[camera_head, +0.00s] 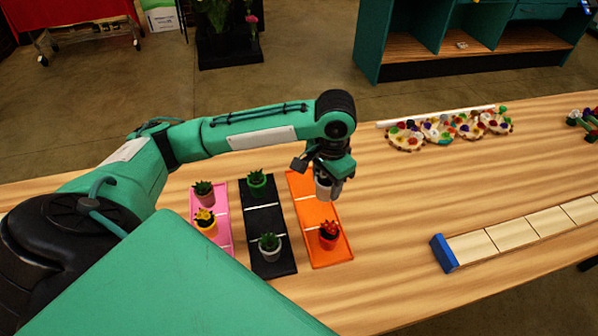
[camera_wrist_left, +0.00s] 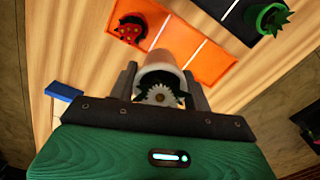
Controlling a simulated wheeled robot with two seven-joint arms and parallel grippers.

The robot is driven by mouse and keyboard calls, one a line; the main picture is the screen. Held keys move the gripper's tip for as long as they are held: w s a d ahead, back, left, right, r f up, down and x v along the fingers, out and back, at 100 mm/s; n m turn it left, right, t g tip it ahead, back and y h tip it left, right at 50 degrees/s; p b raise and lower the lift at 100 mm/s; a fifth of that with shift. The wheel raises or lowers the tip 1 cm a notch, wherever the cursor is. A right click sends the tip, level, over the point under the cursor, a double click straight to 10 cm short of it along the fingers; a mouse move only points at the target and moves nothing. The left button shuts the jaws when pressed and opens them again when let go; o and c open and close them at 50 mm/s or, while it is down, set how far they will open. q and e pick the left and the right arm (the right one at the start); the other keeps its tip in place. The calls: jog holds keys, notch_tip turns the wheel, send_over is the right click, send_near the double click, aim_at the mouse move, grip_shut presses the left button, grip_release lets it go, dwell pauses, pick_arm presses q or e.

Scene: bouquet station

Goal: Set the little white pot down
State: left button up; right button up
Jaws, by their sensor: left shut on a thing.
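The little white pot (camera_head: 324,188) hangs in my left gripper (camera_head: 326,176), whose fingers are shut on it. My right gripper is not in view.
Left of the orange tray lie a black tray (camera_head: 262,217) with two green plants and a pink tray (camera_head: 221,226) with two potted plants. A blue-ended pale strip (camera_head: 490,242) lies right. Flowered discs (camera_head: 440,130) lie at the back. The table between is clear.

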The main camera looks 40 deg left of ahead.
pick_arm(q)
jog(key=w+a+r+m+b, duration=0.3)
jog(key=w+a+r+m, duration=0.2)
jog(key=w+a+m, duration=0.9)
jog(key=s+f+m+p, duration=0.1)
jog(key=f, duration=0.4)
jog(key=s+d+f+m+p, duration=0.1)
jog(key=f, duration=0.4)
jog(key=s+d+f+m+p, duration=0.1)
jog(key=f, duration=0.4)
jog(key=shift+s+f+m+p, duration=0.3)
notch_tip(320, 180, down, 3)
jog(key=shift+f+p, duration=0.2)
jog(key=shift+p, duration=0.2)
jog(key=shift+f, duration=0.25)
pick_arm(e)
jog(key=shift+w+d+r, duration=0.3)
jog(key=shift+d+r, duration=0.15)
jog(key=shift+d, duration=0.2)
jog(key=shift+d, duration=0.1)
pick_arm(q)
jog(key=o, duration=1.2)
jog(key=shift+f, duration=0.1)
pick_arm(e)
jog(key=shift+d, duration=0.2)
